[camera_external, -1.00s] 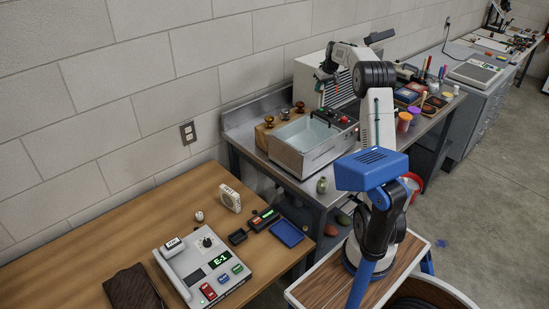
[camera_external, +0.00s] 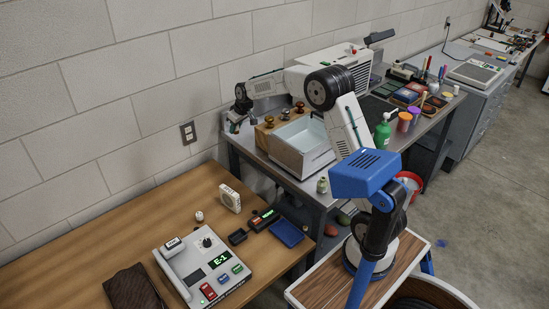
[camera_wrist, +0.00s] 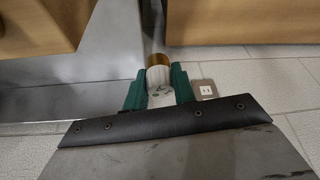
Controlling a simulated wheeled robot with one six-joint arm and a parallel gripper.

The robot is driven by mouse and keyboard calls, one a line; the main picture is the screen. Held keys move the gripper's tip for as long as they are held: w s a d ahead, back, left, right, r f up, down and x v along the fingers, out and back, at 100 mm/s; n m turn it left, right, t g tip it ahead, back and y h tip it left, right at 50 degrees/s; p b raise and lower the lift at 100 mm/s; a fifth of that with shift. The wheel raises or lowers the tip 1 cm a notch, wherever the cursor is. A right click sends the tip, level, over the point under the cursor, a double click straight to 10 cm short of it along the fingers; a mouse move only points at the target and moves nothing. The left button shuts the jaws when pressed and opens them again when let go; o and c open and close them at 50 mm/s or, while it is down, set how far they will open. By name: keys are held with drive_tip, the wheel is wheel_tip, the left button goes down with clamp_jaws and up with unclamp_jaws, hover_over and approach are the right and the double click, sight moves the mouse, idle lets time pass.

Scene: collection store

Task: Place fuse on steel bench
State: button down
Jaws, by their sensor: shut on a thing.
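The fuse (camera_wrist: 160,77), a white cylinder with a brass-coloured end cap, is held between the green fingers of my gripper (camera_wrist: 160,92) in the wrist view. In the external view my gripper (camera_external: 234,124) points down at the left end of the steel bench (camera_external: 248,150), near the wall. The fuse is too small to make out there.
A wooden block (camera_external: 263,138) with brass knobs stands just right of my gripper. An open tank (camera_external: 305,160) is beyond it, with a green bottle (camera_external: 382,135) farther right. The wooden table (camera_external: 130,235) at left carries a control box (camera_external: 187,278). The wall is close behind.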

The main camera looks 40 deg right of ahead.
drive_tip(key=shift+s+a+f+m+h, duration=0.25)
drive_tip(key=shift+s+f+m, duration=0.25)
drive_tip(key=shift+s+m, duration=0.2)
drive_tip(key=shift+s+a+f+m+h, duration=0.25)
drive_tip(key=shift+s+f+m, duration=0.25)
drive_tip(key=shift+s+m, duration=0.15)
wheel_tip(320, 180, up, 15)
drive_tip(key=s+d+m+h, duration=0.1)
drive_tip(key=s+d+m, duration=0.1)
drive_tip(key=d, duration=1.4)
drive_tip(key=s+d+m, duration=0.1)
drive_tip(key=s+d, duration=0.1)
drive_tip(key=d, duration=1.3)
drive_tip(key=s+d+m, duration=0.1)
drive_tip(key=s+d, duration=0.5)
drive_tip(key=d, duration=0.3)
drive_tip(key=s+d+m+h, duration=0.1)
drive_tip(key=s+d, duration=0.6)
drive_tip(key=d, duration=0.3)
drive_tip(key=s+d+m, duration=0.2)
drive_tip(key=s+d, duration=0.4)
drive_tip(key=d, duration=0.3)
drive_tip(key=shift+g, duration=0.4)
wheel_tip(320, 180, down, 15)
drive_tip(key=shift+r, duration=0.15)
drive_tip(key=shift+h, duration=0.3)
drive_tip(key=shift+f, duration=2.75)
